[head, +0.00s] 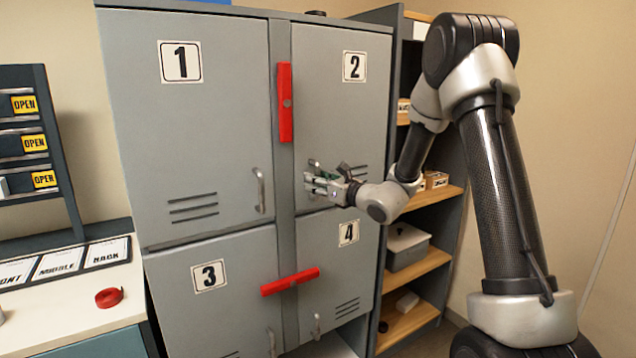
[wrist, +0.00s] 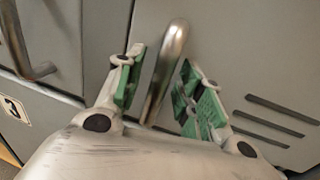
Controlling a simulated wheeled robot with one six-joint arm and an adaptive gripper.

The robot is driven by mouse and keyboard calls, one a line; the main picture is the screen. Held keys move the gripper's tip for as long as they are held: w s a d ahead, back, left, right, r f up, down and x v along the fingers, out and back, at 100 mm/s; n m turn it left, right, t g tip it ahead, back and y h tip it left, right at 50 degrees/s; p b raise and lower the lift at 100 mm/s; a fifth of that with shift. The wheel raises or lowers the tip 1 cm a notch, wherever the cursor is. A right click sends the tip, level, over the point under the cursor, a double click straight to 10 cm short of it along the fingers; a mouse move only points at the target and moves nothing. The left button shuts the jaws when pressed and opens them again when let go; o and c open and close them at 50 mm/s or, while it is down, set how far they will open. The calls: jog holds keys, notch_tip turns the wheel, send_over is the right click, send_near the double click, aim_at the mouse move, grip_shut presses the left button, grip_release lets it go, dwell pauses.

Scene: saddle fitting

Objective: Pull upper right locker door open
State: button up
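The upper right locker door (head: 330,110), labelled 2, looks closed. Its metal bar handle (wrist: 170,60) stands between the two green-padded fingers of my gripper (wrist: 160,82) in the wrist view. The fingers are open, with a visible gap on each side of the handle. In the head view my gripper (head: 318,178) is at the lower left part of door 2 and largely hides the handle. A red bar (head: 285,102) stands upright on the post between doors 1 and 2.
Door 1 (head: 200,120), door 3 (head: 215,295) and door 4 (head: 338,265) look closed. A second red bar (head: 290,282) lies nearly level across doors 3 and 4. An open shelf (head: 420,265) with boxes stands right of the lockers; a counter (head: 70,320) is at left.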

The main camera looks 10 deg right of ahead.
grip_shut()
